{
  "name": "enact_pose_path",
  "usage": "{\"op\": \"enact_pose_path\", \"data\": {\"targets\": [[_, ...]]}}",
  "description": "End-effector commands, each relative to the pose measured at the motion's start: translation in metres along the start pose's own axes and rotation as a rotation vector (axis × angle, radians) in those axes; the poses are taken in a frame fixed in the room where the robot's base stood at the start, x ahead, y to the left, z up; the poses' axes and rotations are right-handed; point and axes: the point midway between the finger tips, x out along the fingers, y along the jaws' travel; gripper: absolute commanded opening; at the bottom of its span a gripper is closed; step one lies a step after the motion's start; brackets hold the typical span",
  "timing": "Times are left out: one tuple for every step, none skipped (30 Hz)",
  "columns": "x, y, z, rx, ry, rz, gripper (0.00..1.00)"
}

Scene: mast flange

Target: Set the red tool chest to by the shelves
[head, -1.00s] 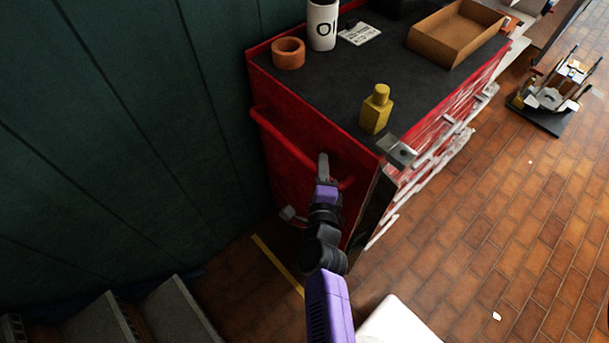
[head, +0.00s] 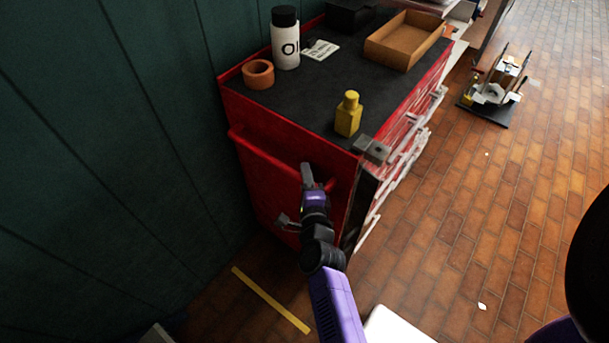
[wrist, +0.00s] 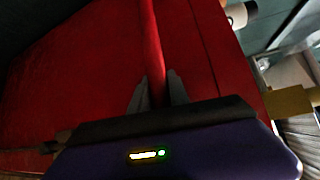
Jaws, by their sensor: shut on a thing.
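The red tool chest (head: 262,178) stands against the dark green wall, with a black top and several drawers on its right side. A red push handle (head: 268,150) runs across its near end. My gripper (head: 311,180) is shut on this handle near its right end. In the wrist view the two fingers (wrist: 157,92) sit on either side of the red bar (wrist: 152,45). The chest's lower near corner is partly hidden by my arm. The shelves cannot be made out for certain.
On the chest top are an orange tape roll (head: 258,74), a white bottle (head: 285,40), a yellow bottle (head: 348,114) and a cardboard tray (head: 404,42). A yellow floor line (head: 270,300) lies near the chest. A loaded dark platform (head: 487,108) stands at right; brick floor between is open.

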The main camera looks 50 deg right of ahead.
Motion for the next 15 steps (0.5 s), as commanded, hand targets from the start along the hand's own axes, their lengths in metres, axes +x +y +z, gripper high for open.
{"op": "enact_pose_path", "data": {"targets": [[0.0000, -0.0088, 0.0034, -0.002, -0.004, -0.015, 0.00], [0.0000, -0.0087, 0.0035, -0.002, -0.004, -0.015, 0.26], [-0.0001, -0.0085, 0.0037, -0.002, -0.004, -0.015, 0.34], [-0.0001, -0.0081, 0.0036, -0.002, -0.004, -0.014, 0.39], [-0.0001, -0.0076, 0.0035, -0.001, -0.004, -0.013, 0.43], [-0.0001, -0.0070, 0.0033, -0.001, -0.004, -0.012, 0.43], [-0.0002, -0.0065, 0.0031, -0.001, -0.004, -0.011, 0.43], [-0.0002, -0.0060, 0.0029, -0.001, -0.004, -0.010, 0.43], [-0.0002, -0.0055, 0.0028, -0.001, -0.004, -0.009, 0.43], [-0.0002, -0.0051, 0.0026, 0.000, -0.003, -0.009, 0.43], [-0.0002, -0.0048, 0.0026, 0.000, -0.003, -0.008, 0.43], [-0.0002, -0.0044, 0.0024, 0.000, -0.003, -0.007, 0.43], [-0.0004, -0.0041, 0.0024, 0.000, -0.003, -0.007, 0.43], [-0.0009, -0.0038, 0.0025, 0.000, -0.003, -0.006, 0.43], [-0.0024, -0.0033, 0.0026, 0.001, -0.004, -0.006, 0.43]]}}
